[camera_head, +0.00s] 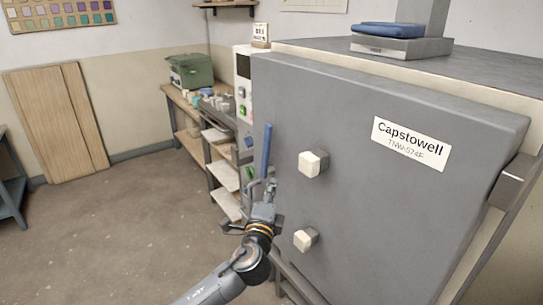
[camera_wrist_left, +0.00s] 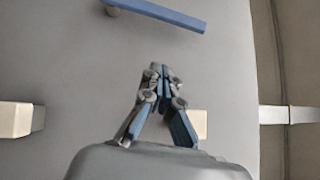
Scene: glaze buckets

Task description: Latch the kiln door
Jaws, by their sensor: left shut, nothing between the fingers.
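The kiln door (camera_head: 400,215) is a large grey panel with a "Capstowell" label. In the head view it sits against the kiln body; whether it is fully shut I cannot tell. A blue lever handle (camera_head: 266,150) stands nearly upright near its left edge. The handle also shows at the top of the left wrist view (camera_wrist_left: 165,16). My left gripper (camera_head: 262,186) is just below the handle in the head view, shut and empty. In the left wrist view its fingertips (camera_wrist_left: 160,68) are together in front of the door, apart from the handle. My right gripper is not in view.
Two pale knobs, an upper one (camera_head: 313,163) and a lower one (camera_head: 305,239), stick out from the door near my left gripper. A metal hinge (camera_head: 513,181) is at the door's right edge. A workbench (camera_head: 185,103) with a green case (camera_head: 190,71) stands behind. The floor at left is clear.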

